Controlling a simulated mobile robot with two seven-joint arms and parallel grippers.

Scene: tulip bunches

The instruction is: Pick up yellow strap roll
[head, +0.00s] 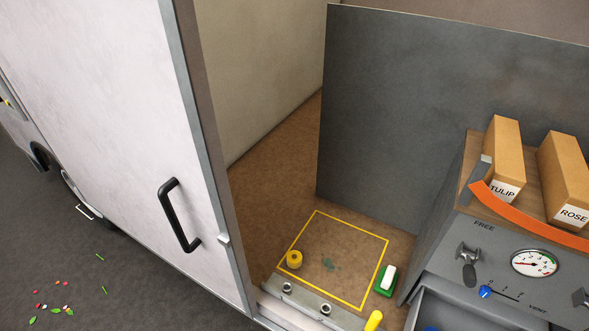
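A small yellow strap roll (294,260) sits on the brown floor inside the white enclosure, at the left edge of a yellow square outline (375,265). A small green leaf lies inside that outline. Neither of my grippers shows in the head view, so nothing of them can be told.
A white door with a black handle (180,215) stands at the left. A green and white block (386,280) and a yellow rounded object (374,321) are right of the roll. A grey panel with a gauge (534,263) and TULIP and ROSE boxes (566,175) fills the right.

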